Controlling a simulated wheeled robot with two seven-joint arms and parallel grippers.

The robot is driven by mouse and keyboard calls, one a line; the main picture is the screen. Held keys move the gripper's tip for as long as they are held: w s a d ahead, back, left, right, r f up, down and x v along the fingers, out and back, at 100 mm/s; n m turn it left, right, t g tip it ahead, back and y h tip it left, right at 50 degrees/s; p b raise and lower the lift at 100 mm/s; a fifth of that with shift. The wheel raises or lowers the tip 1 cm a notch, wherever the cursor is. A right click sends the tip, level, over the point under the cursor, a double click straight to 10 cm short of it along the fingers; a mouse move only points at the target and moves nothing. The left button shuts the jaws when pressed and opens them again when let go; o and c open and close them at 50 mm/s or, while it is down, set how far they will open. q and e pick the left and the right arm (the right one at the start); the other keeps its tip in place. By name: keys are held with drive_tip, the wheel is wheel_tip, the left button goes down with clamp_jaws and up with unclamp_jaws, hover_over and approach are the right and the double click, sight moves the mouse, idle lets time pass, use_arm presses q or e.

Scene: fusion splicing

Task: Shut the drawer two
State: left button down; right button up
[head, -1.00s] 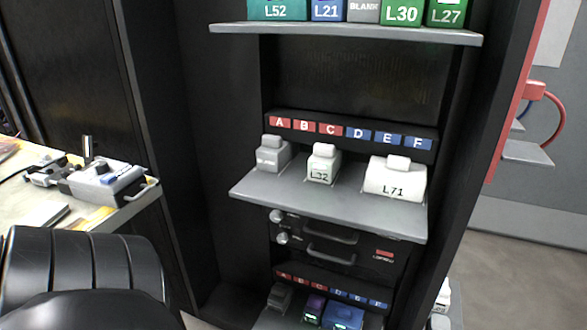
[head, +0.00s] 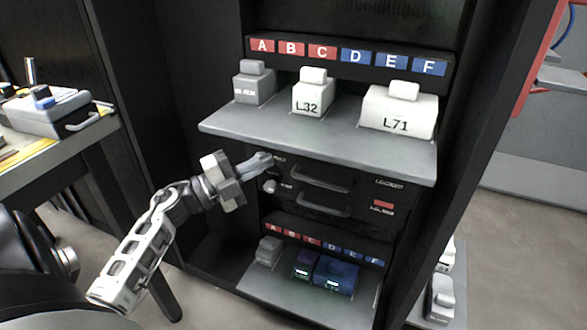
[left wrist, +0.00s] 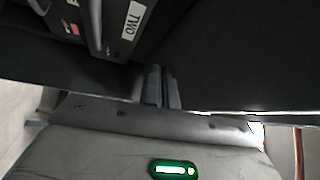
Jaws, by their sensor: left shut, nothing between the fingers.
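Two dark drawers sit under the middle shelf of the black rack, an upper drawer (head: 350,186) and a lower drawer (head: 350,213), each with a bar handle. In the left wrist view a white label reading TWO (left wrist: 132,20) is on a dark front near the fingers. I cannot tell from the head view which drawer bears it, or how far either stands out. My left gripper (head: 268,160) is shut and empty, near the upper drawer's left end, just below the shelf; its fingers also show in the wrist view (left wrist: 162,85). Whether it touches is unclear. My right gripper is out of view.
The middle shelf (head: 230,122) juts out above the drawers and bears grey and white blocks, including L32 (head: 313,98) and L71 (head: 398,117). A lower shelf (head: 270,287) holds more blocks. A bench (head: 40,165) stands at the left.

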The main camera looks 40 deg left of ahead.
use_arm(q)
drive_tip(key=s+a+f+m+g+b, duration=0.1)
drive_tip(key=a+f+m+g, duration=0.2)
drive_tip(key=a, duration=0.1)
drive_tip(key=shift+h, duration=0.3)
drive_tip(key=b+x, duration=0.1)
drive_tip(key=x, duration=0.3)
drive_tip(key=b+x, duration=0.1)
drive_tip(key=x, duration=0.3)
drive_tip(key=a+b+x, duration=0.1)
drive_tip(key=x, duration=0.3)
drive_tip(key=shift+w+a+b, duration=0.15)
drive_tip(key=shift+w+b, duration=0.15)
drive_tip(key=shift+b, duration=0.1)
drive_tip(key=shift+w+a+r+m, duration=0.2)
drive_tip(key=shift+w+m, duration=0.1)
drive_tip(key=shift+w, duration=0.3)
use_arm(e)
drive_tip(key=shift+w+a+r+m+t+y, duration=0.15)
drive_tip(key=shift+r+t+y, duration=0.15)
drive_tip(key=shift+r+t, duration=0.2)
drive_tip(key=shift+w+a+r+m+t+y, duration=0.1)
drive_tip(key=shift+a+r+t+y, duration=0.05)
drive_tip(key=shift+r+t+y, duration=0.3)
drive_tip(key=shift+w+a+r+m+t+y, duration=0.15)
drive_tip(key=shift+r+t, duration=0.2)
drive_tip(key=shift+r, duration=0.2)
